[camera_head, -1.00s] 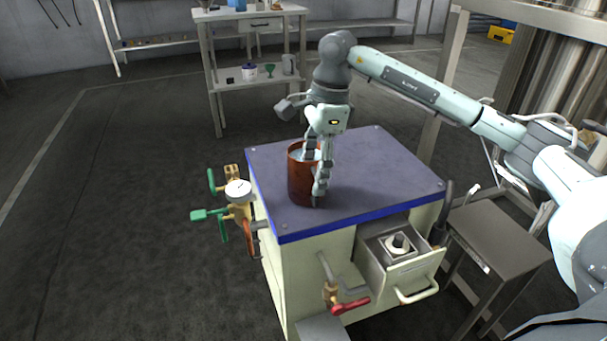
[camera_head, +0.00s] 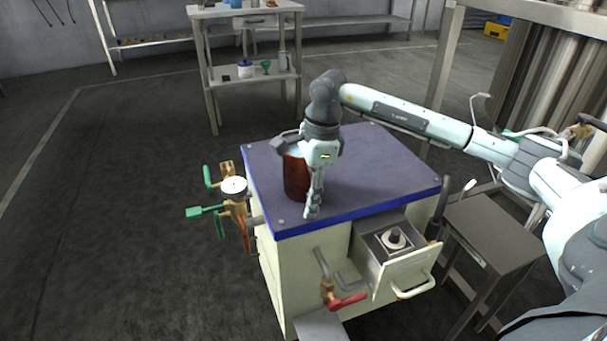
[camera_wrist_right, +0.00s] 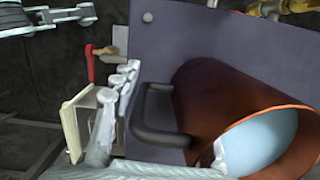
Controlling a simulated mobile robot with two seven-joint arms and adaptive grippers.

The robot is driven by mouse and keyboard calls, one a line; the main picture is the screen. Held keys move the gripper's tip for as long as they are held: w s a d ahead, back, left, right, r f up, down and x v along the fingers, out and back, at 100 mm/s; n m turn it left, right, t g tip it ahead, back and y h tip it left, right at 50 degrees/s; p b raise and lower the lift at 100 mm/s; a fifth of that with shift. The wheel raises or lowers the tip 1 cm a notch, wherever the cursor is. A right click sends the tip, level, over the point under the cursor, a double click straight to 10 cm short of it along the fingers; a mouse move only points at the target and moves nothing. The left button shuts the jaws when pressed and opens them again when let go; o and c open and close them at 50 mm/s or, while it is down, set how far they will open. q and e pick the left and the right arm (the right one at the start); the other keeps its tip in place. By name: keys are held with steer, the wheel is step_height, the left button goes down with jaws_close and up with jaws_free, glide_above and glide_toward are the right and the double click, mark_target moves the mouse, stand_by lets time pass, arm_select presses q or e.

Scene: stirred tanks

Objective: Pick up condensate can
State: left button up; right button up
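The condensate can (camera_head: 297,178) is a reddish-brown cylinder standing upright near the front left of the cart's blue-grey top. In the right wrist view, the can (camera_wrist_right: 228,100) shows a pale blue surface inside its mouth and a dark handle (camera_wrist_right: 148,125) on its side. My right gripper (camera_head: 303,184) is low over the can from above, with its fingers apart. One finger is down outside the can on the handle side. Another part of the hand is over the rim. Contact with the can or handle cannot be told. My left gripper is not in view.
The can stands on a cart top (camera_head: 380,165) with a blue edge, clear to the right. Green-handled valves and a gauge (camera_head: 233,188) stick out on its left. A red-handled valve (camera_head: 345,301) and an open drawer (camera_head: 400,265) are in front. A side table (camera_head: 490,230) stands right.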

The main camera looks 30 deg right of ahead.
jaws_close()
steer(key=shift+r, duration=0.1)
